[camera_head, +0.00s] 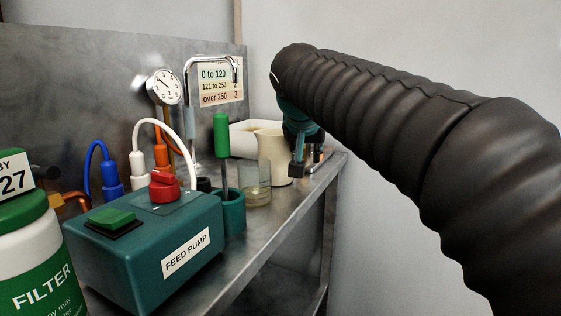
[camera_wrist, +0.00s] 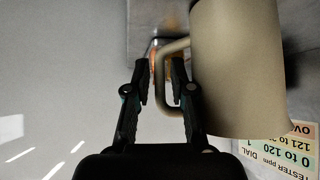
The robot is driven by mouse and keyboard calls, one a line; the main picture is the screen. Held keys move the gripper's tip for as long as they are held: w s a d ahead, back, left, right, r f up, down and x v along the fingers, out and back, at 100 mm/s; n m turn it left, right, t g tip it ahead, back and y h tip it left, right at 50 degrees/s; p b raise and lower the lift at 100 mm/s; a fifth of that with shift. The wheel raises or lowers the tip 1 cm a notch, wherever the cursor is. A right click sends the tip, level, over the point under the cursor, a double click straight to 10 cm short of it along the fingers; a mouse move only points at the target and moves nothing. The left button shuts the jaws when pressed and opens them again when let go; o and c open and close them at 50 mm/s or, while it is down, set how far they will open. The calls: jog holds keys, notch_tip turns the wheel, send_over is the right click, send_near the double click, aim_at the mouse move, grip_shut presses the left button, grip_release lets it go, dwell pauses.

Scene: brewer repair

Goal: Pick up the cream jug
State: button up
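The cream jug (camera_head: 273,157) stands upright on the metal bench toward its far right end. In the wrist view the jug (camera_wrist: 238,70) fills the right side, and its handle (camera_wrist: 161,88) loops out to the left. My gripper (camera_wrist: 160,72) is open around the handle: the handle's upright bar lies between the two fingers, with one finger inside the loop. Gaps show between fingers and handle. In the head view my gripper (camera_head: 299,165) is at the jug's right side, and its fingers are partly hidden.
A glass beaker (camera_head: 256,183) and a green holder (camera_head: 231,211) with a green-handled tool stand left of the jug. A white basin (camera_head: 243,138) is behind it. The feed pump (camera_head: 145,245) and a filter canister (camera_head: 38,270) are nearer. Open space lies right of the bench.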

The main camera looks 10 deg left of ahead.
jog(key=shift+w+f, duration=0.15)
jog(key=shift+c, duration=0.2)
grip_shut()
jog(key=shift+r+p, duration=0.4)
jog(key=shift+r, duration=1.05)
jog(key=shift+d+r, duration=0.2)
jog(key=shift+r, duration=0.6)
jog(key=w+d+r+p, duration=0.2)
jog(key=d+r, duration=0.4)
jog(key=d, duration=0.4)
jog(key=shift+w+d+r, duration=0.3)
jog(key=shift+w+d, duration=0.05)
jog(key=shift+w, duration=0.35)
